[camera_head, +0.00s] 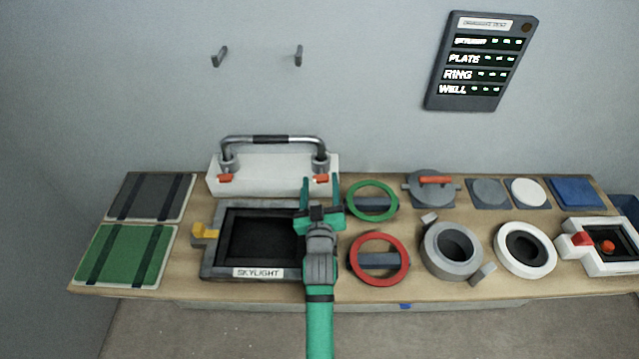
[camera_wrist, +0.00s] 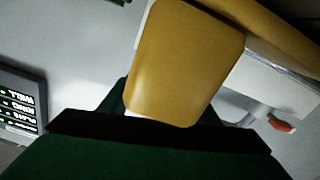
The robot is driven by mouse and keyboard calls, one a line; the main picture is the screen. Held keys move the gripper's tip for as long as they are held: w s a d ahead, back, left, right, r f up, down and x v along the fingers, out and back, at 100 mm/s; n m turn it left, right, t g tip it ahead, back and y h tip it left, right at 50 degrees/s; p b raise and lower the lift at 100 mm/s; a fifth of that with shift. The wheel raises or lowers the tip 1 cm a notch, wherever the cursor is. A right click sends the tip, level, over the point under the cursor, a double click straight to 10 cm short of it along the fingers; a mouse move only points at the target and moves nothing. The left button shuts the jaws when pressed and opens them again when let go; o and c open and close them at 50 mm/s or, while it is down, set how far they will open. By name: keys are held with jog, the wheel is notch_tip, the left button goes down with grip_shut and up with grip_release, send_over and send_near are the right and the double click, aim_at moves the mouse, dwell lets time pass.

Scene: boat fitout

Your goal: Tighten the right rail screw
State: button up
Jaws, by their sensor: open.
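The grab rail (camera_head: 272,139) is a metal bar on two posts, standing on a white block (camera_head: 270,182) at the back of the bench. The right rail screw (camera_head: 321,179) is a small orange-red piece at the foot of the right post. A matching left screw (camera_head: 225,178) sits at the other post. My gripper (camera_head: 320,183) is open, its two green fingers apart on either side of the right screw in the head view; contact cannot be told. In the wrist view a large ochre piece (camera_wrist: 190,65) fills the middle, and I cannot tell what it is.
The skylight frame (camera_head: 215,272) lies below the block, with a yellow latch (camera_head: 205,232) on its left. Green (camera_head: 358,213) and red (camera_head: 381,280) rings lie right of my arm. A status board (camera_head: 482,60) hangs on the wall and shows in the wrist view (camera_wrist: 18,98).

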jog(key=shift+w, duration=0.2)
jog(key=shift+s+d, duration=0.1)
jog(key=shift+c, duration=0.3)
jog(key=c, duration=1)
jog(key=shift+m, duration=0.8)
jog(key=o, duration=1.1)
jog(key=shift+c, duration=0.2)
